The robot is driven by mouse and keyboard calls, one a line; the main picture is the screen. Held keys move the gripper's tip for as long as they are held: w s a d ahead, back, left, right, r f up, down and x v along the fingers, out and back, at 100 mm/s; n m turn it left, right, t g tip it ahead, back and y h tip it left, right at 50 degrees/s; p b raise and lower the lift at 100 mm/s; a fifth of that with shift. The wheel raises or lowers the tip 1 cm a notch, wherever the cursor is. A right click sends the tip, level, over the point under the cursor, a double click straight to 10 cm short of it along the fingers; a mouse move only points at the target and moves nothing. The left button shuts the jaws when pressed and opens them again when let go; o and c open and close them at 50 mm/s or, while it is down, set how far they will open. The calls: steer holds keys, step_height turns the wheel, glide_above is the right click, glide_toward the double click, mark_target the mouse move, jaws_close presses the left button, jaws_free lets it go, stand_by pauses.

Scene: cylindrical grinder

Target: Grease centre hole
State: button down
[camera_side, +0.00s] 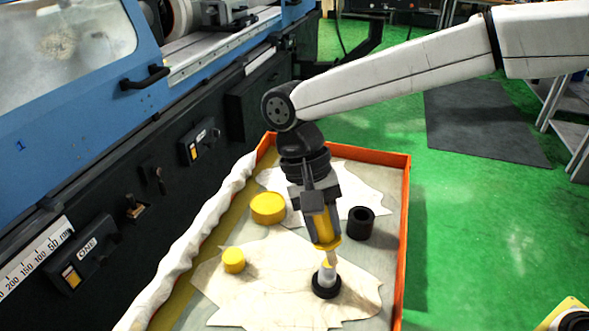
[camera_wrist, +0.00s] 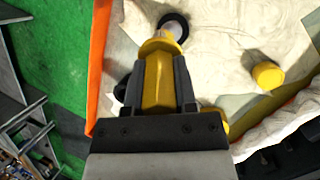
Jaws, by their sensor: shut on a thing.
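My gripper (camera_side: 322,222) is shut on a yellow tool with a flange and a pale tip (camera_side: 325,241), likely the grease applicator. The tool points down. In the side view its tip meets or overlaps a whitish cylindrical piece (camera_side: 327,275) with a black ring around its base (camera_side: 327,287); I cannot tell whether they touch. In the wrist view, my gripper (camera_wrist: 158,85) holds the yellow tool (camera_wrist: 157,75), and the black ring (camera_wrist: 174,22) shows beyond its flange. The centre hole itself is hidden.
An orange-rimmed tray (camera_side: 401,220) holds pale cloths (camera_side: 290,295), a large yellow cylinder (camera_side: 268,208), a small yellow cylinder (camera_side: 233,260) and a black hollow cylinder (camera_side: 361,223). The blue and black grinder (camera_side: 60,130) stands along the left.

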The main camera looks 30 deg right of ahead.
steer(key=shift+w+a+f, duration=0.1)
steer(key=shift+w+a, duration=0.05)
steer(key=shift+w+a, duration=0.2)
steer(key=shift+w, duration=0.05)
stand_by(0.4)
steer(key=shift+s+d, duration=0.1)
steer(key=shift+s, duration=0.05)
steer(key=shift+s+d, duration=0.2)
steer(key=shift+d, duration=0.05)
stand_by(0.5)
steer(key=shift+w+a, duration=0.2)
steer(key=shift+w+a, duration=0.15)
steer(key=shift+a, duration=0.05)
stand_by(0.3)
